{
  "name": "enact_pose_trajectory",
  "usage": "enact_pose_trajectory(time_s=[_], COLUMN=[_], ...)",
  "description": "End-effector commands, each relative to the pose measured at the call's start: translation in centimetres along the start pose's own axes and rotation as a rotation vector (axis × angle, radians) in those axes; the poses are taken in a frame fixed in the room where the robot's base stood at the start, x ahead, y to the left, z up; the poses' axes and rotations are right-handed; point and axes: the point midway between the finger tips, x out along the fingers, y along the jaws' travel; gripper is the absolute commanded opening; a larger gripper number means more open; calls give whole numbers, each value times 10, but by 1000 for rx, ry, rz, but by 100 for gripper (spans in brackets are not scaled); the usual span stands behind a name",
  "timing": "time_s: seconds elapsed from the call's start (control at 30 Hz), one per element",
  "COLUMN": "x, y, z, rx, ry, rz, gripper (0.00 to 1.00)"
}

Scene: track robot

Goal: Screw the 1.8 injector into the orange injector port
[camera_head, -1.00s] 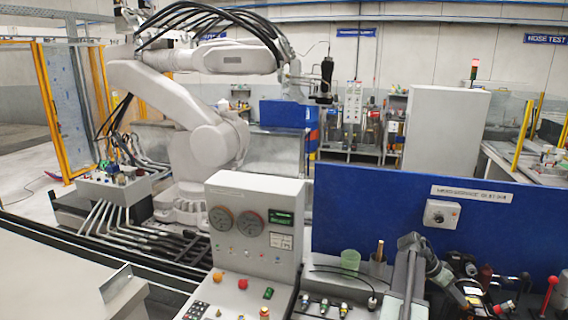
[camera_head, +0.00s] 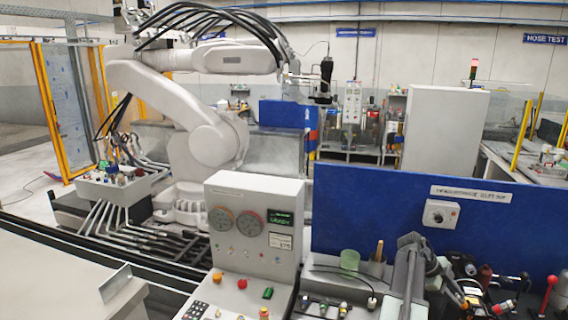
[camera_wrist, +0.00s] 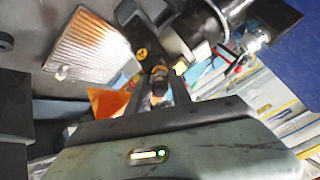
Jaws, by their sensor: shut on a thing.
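My gripper (camera_wrist: 158,84) shows in the wrist view, its jaws shut on a small dark piece with a brownish end, which looks like the injector (camera_wrist: 159,78). No 1.8 marking can be read on it. An orange surface (camera_wrist: 106,103) shows behind the gripper, left of the held piece, partly hidden by it. I cannot tell whether it belongs to the orange injector port, and no port opening shows. In the head view my arm (camera_head: 408,275) reaches over the bench at lower right. The held piece cannot be made out there.
A ribbed metal plate (camera_wrist: 88,48) and dark cylindrical parts (camera_wrist: 195,25) lie close around the gripper. In the head view a blue panel (camera_head: 375,205) stands behind the bench. A green cup (camera_head: 349,261), a control console (camera_head: 253,225) and a red-knobbed lever (camera_head: 551,281) stand nearby.

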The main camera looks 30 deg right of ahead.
Motion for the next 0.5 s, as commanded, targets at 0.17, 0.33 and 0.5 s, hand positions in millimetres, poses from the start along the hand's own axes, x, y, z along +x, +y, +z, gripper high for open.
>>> enact_pose_trajectory(time_s=[0.17, 0.33, 0.5], x=[0, 0, 0], y=[0, 0, 0], z=[0, 0, 0], rx=[20, 18, 145], ry=[1, 1, 0], rz=[1, 1, 1], gripper=[0, 0, 0])
